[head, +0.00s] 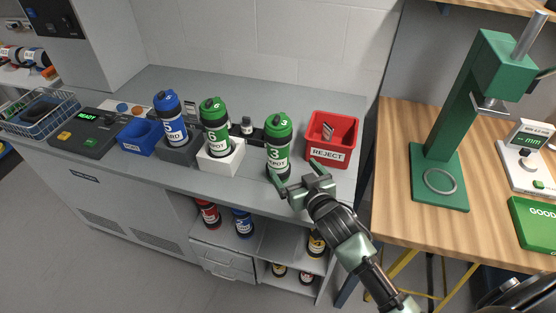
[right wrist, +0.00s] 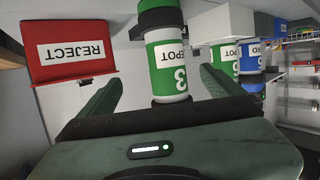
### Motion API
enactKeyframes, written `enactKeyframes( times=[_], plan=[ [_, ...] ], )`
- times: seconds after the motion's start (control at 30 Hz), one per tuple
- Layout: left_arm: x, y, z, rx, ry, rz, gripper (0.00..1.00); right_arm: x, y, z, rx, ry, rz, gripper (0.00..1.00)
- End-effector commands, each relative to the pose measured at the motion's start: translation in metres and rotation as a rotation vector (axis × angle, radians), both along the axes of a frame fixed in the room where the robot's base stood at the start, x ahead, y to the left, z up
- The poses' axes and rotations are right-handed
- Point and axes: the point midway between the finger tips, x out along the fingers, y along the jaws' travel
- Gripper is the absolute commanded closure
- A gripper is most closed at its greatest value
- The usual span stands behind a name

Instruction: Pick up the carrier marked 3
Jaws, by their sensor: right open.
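The carrier marked 3 (head: 278,148) is a green and white cylinder with a green cap and dark bands. It stands upright on the grey counter, left of the red bin. My right gripper (head: 294,174) is open and empty at its near right side. In the right wrist view the picture is upside down, and the carrier (right wrist: 167,65) shows between and beyond the two green fingers of my right gripper (right wrist: 160,90). I cannot tell whether a finger touches it. My left gripper is not in view.
A green carrier marked 6 (head: 215,130) stands in a white block (head: 221,163), with a blue carrier (head: 171,120) to its left. A red REJECT bin (head: 334,134) stands close on the right. More carriers sit on the shelf below. A green press (head: 440,180) stands on the wooden bench.

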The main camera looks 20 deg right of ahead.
Motion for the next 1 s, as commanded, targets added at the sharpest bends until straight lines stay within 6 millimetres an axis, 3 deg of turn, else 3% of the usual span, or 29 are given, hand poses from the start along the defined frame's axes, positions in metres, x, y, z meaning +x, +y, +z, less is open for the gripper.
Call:
enactKeyframes(
  times=[0.1, 0.3, 1.0],
  plan=[
    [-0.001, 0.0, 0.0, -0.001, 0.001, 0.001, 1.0, 0.034, 0.004, 0.032, 0.02, -0.152, 0.046, 0.04],
    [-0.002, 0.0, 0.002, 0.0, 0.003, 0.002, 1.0, 0.06, 0.012, 0.06, 0.044, -0.275, 0.099, 0.04],
    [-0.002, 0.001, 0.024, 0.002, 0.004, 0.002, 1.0, 0.132, 0.018, 0.057, 0.045, -0.276, 0.101, 0.04]
  ],
)
